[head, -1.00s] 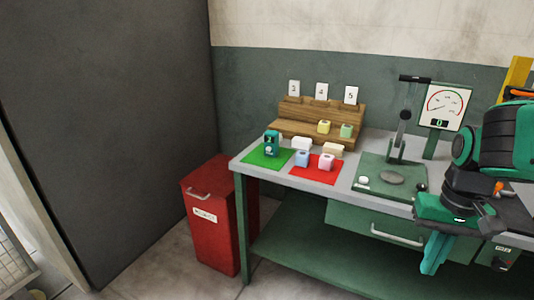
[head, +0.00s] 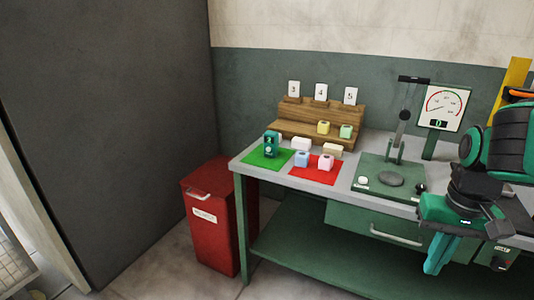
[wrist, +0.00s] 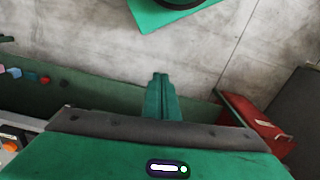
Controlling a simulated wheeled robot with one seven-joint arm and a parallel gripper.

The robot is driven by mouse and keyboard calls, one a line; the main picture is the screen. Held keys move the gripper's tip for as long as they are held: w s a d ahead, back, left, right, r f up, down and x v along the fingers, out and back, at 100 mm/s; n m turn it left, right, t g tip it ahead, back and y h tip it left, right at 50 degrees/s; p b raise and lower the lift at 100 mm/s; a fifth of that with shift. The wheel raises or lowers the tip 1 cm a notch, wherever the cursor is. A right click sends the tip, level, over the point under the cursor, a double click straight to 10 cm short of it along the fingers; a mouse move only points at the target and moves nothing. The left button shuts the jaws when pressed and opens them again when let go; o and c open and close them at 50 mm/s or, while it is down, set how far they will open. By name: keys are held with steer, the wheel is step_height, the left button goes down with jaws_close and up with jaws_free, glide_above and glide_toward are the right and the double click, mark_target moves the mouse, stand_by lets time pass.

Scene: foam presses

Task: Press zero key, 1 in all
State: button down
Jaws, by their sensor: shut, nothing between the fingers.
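The green press (head: 400,170) stands on the bench, with a lever, a round grey plate (head: 390,179) and a gauge (head: 444,106) whose small display reads 0. A small white round button (head: 362,181) sits at the front left of its base, and a dark knob (head: 420,188) at the front right. I cannot read a label marking either as the zero key. My gripper (head: 433,268) is shut and empty, pointing down in front of the bench's front edge, right of the button and apart from it. In the wrist view, its closed fingers (wrist: 160,80) show above the floor.
Foam blocks lie around the green mat (head: 254,160) and red mat (head: 325,176), with more on the wooden rack (head: 310,131). A teal device (head: 271,144) stands on the green mat. A red bin (head: 210,240) stands left of the bench. Floor in front is clear.

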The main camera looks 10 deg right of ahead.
steer(key=w+d+f+n+t+h, duration=0.1)
steer(key=w+d+n+t, duration=0.1)
steer(key=w, duration=0.8)
steer(key=w+d+n+t+h, duration=0.1)
steer(key=w+n+t+h, duration=0.1)
steer(key=w, duration=0.7)
steer(key=n+t+y, duration=0.2)
steer(key=n+t, duration=0.6)
steer(key=n, duration=0.1)
glide_toward(268, 150)
steer(key=s+d+f, duration=0.1)
steer(key=s+d, duration=0.4)
steer(key=d, duration=0.1)
steer(key=s+d+f, duration=0.1)
steer(key=s+d, duration=0.1)
steer(key=s, duration=0.1)
steer(key=shift+s+d+f, duration=0.3)
steer(key=shift+s+d, duration=0.1)
steer(key=w+a+f+n+t+y, duration=0.1)
steer(key=w+a+n+t+y, duration=0.1)
steer(key=a, duration=0.5)
steer(key=w+a+f+n+t+y, duration=0.1)
steer(key=w+a+n+t+y, duration=0.1)
steer(key=a, duration=0.6)
steer(key=shift+w+f+n+t, duration=0.25)
steer(key=shift+w+n, duration=0.35)
steer(key=shift+w, duration=0.35)
steer(key=shift+w+d, duration=0.1)
